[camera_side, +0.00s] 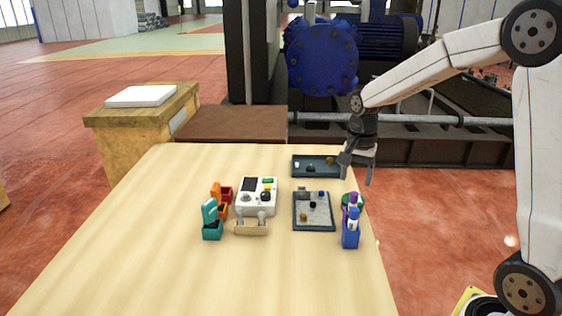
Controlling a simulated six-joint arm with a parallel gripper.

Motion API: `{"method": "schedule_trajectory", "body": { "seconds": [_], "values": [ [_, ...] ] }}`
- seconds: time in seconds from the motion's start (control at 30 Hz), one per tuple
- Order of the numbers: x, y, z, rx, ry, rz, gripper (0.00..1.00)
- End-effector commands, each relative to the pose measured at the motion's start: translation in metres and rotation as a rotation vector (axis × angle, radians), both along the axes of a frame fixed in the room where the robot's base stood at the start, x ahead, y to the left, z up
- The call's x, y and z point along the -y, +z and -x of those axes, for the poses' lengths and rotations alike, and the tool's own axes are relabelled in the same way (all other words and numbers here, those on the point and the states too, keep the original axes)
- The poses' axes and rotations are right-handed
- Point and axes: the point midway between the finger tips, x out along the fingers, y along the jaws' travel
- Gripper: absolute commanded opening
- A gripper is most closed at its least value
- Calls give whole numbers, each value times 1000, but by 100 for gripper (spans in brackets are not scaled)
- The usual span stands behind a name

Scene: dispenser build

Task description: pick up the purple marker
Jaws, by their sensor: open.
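The purple marker (353,198) stands upright in a blue holder (350,237) near the right edge of the table. A second marker (353,218), white with a blue-purple top, stands in the same holder, just in front of it. The lower parts of both markers are hidden by the holder. My gripper (358,177) is open and empty, pointing down. It hangs above and behind the holder, near the table's right edge, apart from the markers.
A dark tray (304,173) lies at the back. A grey tray (314,228) with small parts lies left of the holder. A green round thing (359,200) sits behind the markers. A white device (257,193) and small coloured boxes (212,230) stand further left. The front table (190,285) is clear.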

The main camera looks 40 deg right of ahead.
Motion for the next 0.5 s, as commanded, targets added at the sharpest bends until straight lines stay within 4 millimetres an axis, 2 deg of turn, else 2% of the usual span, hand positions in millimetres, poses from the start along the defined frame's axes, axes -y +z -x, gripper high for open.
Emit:
{"method": "schedule_trajectory", "body": {
  "seconds": [0.27,0.5],
  "values": [
    [5,1,-2,-9,-54,-3,72],
    [5,-16,-1,-12,-51,-4,72]
  ]
}}
